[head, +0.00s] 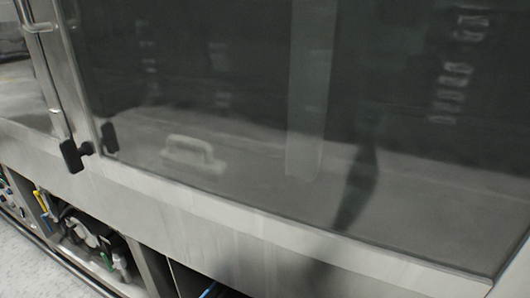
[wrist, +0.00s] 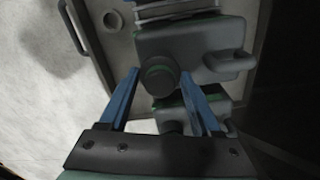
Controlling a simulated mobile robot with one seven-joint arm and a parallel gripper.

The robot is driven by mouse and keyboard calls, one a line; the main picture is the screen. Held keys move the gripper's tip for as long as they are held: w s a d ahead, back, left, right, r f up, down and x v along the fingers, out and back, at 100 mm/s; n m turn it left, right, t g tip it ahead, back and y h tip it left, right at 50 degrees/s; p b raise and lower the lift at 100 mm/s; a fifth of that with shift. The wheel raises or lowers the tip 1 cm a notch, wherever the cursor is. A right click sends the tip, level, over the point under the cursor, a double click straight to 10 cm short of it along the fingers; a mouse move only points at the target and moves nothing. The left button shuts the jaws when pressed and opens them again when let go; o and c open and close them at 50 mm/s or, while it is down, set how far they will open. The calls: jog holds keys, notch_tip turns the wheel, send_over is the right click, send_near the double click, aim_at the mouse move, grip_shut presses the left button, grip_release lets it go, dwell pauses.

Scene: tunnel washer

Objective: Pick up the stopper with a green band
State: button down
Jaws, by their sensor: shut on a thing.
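In the wrist view, my gripper (wrist: 160,84) has two blue fingers, closed on a dark round stopper with a green band (wrist: 158,77). The stopper is seen from above, at the near side of a grey jug-like container (wrist: 185,45) with a side handle. I cannot tell whether the stopper is still seated on the container. A second dark container with green edging (wrist: 216,93) is partly hidden behind the right finger. My gripper and the stopper are not in the head view.
The containers stand by a grey panel or tray (wrist: 105,25) with a dark bar handle (wrist: 72,25). Pale floor lies to the left. The head view shows a large dark glass panel (head: 250,100) with a metal frame, a black latch (head: 72,156) and an open lower bay with hoses (head: 85,232).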

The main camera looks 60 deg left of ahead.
jog(key=shift+r, duration=0.1)
notch_tip(320, 180, up, 10)
jog(key=p, duration=0.4)
jog(key=shift+r, duration=0.2)
jog(key=shift+r+p, duration=2.35)
jog(key=shift+p, duration=0.8)
jog(key=shift+r+p, duration=1.9)
jog(key=shift+p, duration=0.5)
